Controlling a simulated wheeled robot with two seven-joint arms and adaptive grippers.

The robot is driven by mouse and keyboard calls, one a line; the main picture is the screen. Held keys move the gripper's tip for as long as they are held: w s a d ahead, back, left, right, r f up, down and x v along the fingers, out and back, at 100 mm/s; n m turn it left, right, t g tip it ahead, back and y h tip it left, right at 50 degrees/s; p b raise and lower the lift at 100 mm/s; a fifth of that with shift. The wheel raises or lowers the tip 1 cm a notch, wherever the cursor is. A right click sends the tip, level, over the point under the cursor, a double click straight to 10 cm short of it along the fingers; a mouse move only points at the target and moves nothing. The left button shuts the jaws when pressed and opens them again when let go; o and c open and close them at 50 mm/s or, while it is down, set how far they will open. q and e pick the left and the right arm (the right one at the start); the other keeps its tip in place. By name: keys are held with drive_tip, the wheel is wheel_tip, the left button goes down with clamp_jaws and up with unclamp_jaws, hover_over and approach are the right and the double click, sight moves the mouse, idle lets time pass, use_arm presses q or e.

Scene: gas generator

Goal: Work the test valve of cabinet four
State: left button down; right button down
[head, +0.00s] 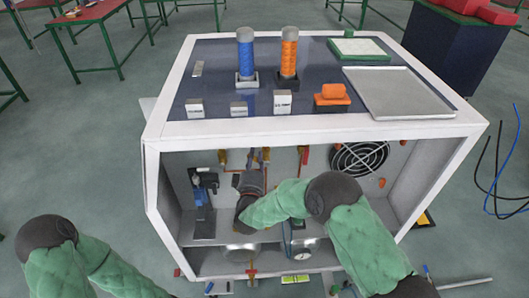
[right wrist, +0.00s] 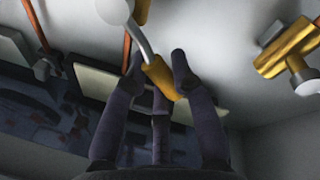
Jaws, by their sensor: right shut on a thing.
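The open-fronted white cabinet (head: 315,130) stands in front of me, with pipes and small brass fittings (head: 222,157) on its inner back wall. My right arm reaches inside, and its dark gripper (head: 250,185) is near the back wall, left of centre. In the right wrist view my right gripper (right wrist: 158,68) has its fingers closed around a yellow-brown valve handle (right wrist: 160,76) on a bent grey stem. A number marking the cabinet is not readable. My left arm is at the lower left of the head view; its gripper is out of frame.
A second brass valve (right wrist: 285,50) is right of the fingers. A round fan grille (head: 360,159) is at the cabinet's right. Blue (head: 246,55) and orange (head: 289,53) cylinders and a metal tray (head: 400,92) stand on top. The cabinet frame surrounds my arm.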

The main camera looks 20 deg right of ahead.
drive_tip(key=shift+w+a+f+n+t+y+b, duration=0.1)
drive_tip(key=shift+a+f+n+t+y, duration=0.4)
drive_tip(key=shift+n, duration=1.15)
drive_tip(key=shift+w+a+f+n+g+y+b, duration=0.2)
drive_tip(key=shift+f+n, duration=0.65)
drive_tip(key=shift+n, duration=0.75)
drive_tip(key=shift+s+a+f+n+t+y, duration=0.1)
drive_tip(key=shift+a+f+n+t+y, duration=0.45)
drive_tip(key=shift+n, duration=1.1)
drive_tip(key=shift+d+f, duration=0.2)
drive_tip(key=shift+d, duration=0.1)
drive_tip(key=c, duration=1)
unclamp_jaws()
drive_tip(key=v, duration=1.2)
